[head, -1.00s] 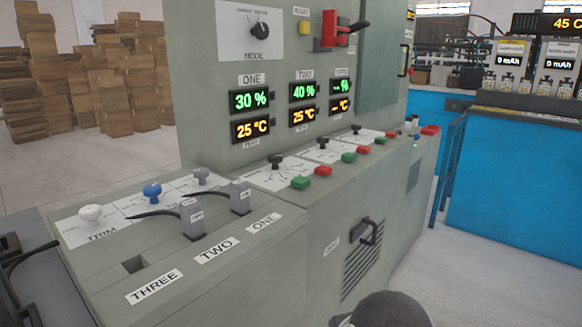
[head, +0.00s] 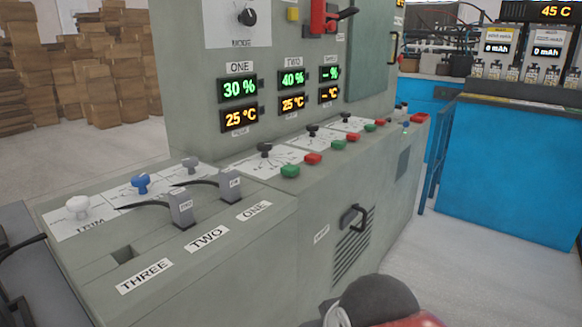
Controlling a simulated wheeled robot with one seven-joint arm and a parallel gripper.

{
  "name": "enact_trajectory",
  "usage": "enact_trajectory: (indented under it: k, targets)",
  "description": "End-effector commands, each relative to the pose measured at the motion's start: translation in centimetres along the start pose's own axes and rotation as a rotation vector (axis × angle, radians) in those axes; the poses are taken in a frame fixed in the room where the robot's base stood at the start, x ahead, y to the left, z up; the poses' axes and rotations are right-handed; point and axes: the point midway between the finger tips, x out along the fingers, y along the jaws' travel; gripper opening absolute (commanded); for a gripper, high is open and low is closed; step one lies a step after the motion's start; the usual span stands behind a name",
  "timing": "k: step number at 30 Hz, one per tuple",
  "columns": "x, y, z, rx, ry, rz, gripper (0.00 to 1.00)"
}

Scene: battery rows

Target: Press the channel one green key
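The channel one green key (head: 290,171) sits on the front edge of the grey console's sloped ledge. It is the nearest green key, beside a red key (head: 313,159). A black knob (head: 265,150) stands behind it on a white plate. Above, the channel ONE display (head: 238,88) reads 30 % in green, and the one below it (head: 240,118) reads 25 °C in orange. Nothing touches the green key. A dark rounded part of my arm, with some red, shows at the bottom edge. My gripper itself is out of view.
More green and red keys (head: 338,145) run along the ledge. At lower left, two grey plugs (head: 181,207) with black cables stand in slots beside labels ONE and TWO; slot THREE (head: 124,254) is empty. A handle (head: 353,217) sticks out of the front. A blue bench (head: 505,170) stands right.

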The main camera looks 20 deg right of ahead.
Motion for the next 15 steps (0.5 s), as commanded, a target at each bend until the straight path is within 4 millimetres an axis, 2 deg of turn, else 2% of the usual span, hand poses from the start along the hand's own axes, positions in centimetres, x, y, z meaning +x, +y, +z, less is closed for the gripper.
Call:
enact_trajectory:
  k: [1,9,15]
  targets:
    - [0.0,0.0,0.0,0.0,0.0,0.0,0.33]
    - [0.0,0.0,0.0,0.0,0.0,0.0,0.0]
    - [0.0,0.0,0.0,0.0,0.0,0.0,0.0]
